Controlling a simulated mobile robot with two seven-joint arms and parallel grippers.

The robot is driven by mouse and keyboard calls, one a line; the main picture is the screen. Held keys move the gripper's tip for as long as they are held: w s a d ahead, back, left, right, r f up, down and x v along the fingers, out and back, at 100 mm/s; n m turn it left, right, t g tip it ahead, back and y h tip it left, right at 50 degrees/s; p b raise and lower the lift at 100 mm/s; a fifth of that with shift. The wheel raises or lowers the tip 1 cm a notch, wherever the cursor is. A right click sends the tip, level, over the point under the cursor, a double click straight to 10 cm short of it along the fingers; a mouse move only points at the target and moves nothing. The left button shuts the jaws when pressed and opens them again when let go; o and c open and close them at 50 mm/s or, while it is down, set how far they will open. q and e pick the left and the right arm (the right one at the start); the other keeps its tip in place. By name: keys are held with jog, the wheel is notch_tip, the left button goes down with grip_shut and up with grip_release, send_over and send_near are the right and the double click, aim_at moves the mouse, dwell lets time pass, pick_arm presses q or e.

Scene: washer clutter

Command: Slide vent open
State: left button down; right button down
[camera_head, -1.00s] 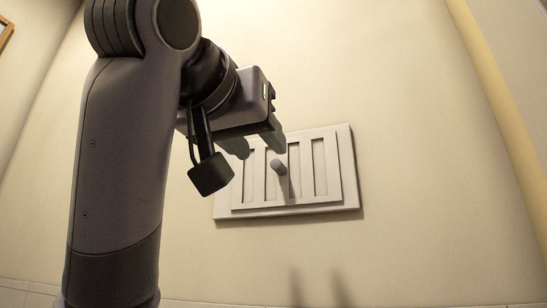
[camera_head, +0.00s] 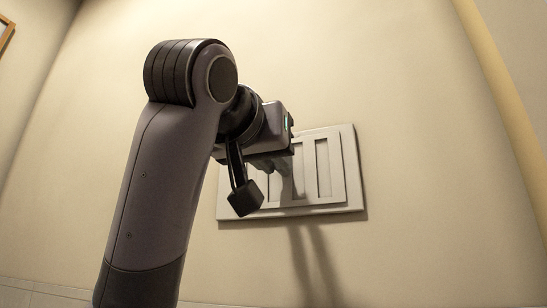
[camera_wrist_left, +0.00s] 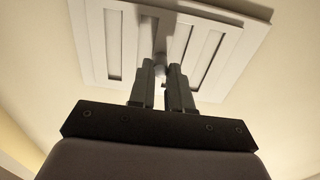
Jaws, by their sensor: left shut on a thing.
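The vent (camera_head: 352,170) is a white rectangular wall plate with upright slots and a raised inner panel. It also shows in the left wrist view (camera_wrist_left: 235,50). Its small round knob (camera_wrist_left: 161,70) stands out from the panel between my fingertips. My left gripper (camera_wrist_left: 160,80) is shut on the knob, one finger on each side. In the head view my left gripper (camera_head: 284,166) is in front of the vent's middle, and the hand and arm hide the vent's left part and the knob. My right gripper is not in view.
The plain cream wall (camera_head: 430,150) around the vent is clear. A yellowish vertical strip (camera_head: 497,90) runs down the right side. A framed corner (camera_head: 5,30) shows at the far upper left.

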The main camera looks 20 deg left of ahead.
pick_arm(q)
jog(key=shift+a, duration=1.25)
jog(key=c, duration=1.4)
grip_release()
jog(key=o, duration=0.3)
jog(key=shift+a, duration=0.1)
jog(key=shift+o, duration=0.2)
jog(key=s+b, duration=0.1)
jog(key=s, duration=0.6)
